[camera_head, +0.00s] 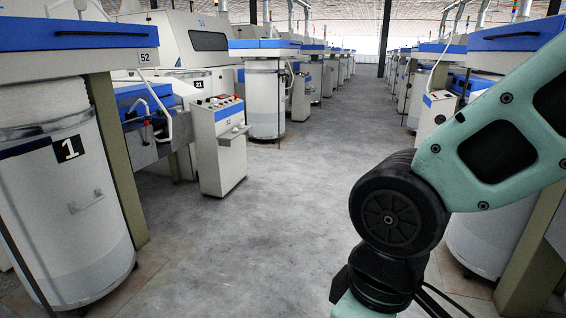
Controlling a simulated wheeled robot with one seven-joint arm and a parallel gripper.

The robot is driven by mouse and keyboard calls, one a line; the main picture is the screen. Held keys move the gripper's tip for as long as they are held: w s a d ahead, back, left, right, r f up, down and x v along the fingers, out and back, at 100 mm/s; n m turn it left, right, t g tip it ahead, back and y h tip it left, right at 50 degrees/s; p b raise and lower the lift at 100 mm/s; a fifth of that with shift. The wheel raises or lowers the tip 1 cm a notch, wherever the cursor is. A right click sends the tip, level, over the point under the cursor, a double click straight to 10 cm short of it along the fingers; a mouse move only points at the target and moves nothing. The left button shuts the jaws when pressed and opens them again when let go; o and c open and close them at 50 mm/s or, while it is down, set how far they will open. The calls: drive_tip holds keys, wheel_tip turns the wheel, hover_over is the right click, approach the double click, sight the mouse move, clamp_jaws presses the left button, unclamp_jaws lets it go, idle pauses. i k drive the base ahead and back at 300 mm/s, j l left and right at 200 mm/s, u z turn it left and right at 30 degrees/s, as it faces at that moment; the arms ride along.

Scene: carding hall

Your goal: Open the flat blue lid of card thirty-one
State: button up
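No number that I can read clearly as thirty-one shows. A small black plate (199,84) on a white machine at the left reads like 21 or 31; I cannot tell which. Flat blue tops show on several machines: the near left one (75,36), marked 52, one beyond it (263,45), and one at the near right (520,35). These tops look flat and level; I cannot tell which of them is card thirty-one's lid. My arm fills the right side of the view and bends downward near the bottom; my gripper is out of view.
A grey concrete aisle (280,200) runs clear between two rows of machines. A white can (70,200) marked 1 stands at the near left. A control box (218,140) marked 52 juts toward the aisle. A green-brown post (118,160) stands beside the can.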

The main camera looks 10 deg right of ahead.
sight(523, 40)
drive_tip(key=i, duration=1)
drive_tip(key=i+z, duration=0.15)
drive_tip(key=i, duration=0.45)
drive_tip(key=i+j+z, duration=0.1)
drive_tip(key=i, duration=0.5)
drive_tip(key=j, duration=0.1)
